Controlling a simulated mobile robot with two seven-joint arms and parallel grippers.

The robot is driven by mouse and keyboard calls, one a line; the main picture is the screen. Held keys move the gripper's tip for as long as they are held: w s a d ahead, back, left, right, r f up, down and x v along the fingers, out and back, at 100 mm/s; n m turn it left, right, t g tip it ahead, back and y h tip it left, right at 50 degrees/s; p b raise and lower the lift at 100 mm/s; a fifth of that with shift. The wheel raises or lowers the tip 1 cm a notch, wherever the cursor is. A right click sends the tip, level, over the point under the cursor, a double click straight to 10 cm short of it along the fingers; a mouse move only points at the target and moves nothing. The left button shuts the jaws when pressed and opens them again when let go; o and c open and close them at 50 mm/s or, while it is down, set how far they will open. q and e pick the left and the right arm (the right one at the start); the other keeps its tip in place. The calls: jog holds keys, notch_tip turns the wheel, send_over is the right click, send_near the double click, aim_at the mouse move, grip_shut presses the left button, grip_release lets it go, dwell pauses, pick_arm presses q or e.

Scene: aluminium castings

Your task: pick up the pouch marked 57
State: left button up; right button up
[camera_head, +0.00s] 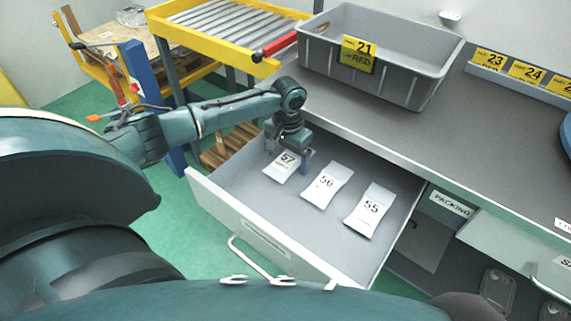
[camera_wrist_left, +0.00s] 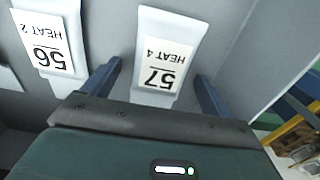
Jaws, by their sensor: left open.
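The pouch marked 57 (camera_head: 282,166) is a white packet lying in the open drawer (camera_head: 265,208), at its left end. In the left wrist view the pouch (camera_wrist_left: 166,52) reads 57 and HEAT 4 and appears upside down. My left gripper (camera_head: 292,160) is over the pouch in the head view and hides part of it. In the left wrist view its two blue fingers (camera_wrist_left: 158,86) are open, one on each side of the pouch, with gaps and nothing held. My right gripper does not show.
Pouches marked 56 (camera_head: 326,186) and 55 (camera_head: 370,210) lie to the right in the drawer. The drawer walls surround them. A grey bin (camera_head: 425,62) labelled 21 stands on the counter (camera_head: 345,110) above. A roller table (camera_head: 215,30) is at the back left.

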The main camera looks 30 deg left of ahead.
pick_arm(q)
jog(key=shift+c, duration=0.5)
jog(key=c, duration=1)
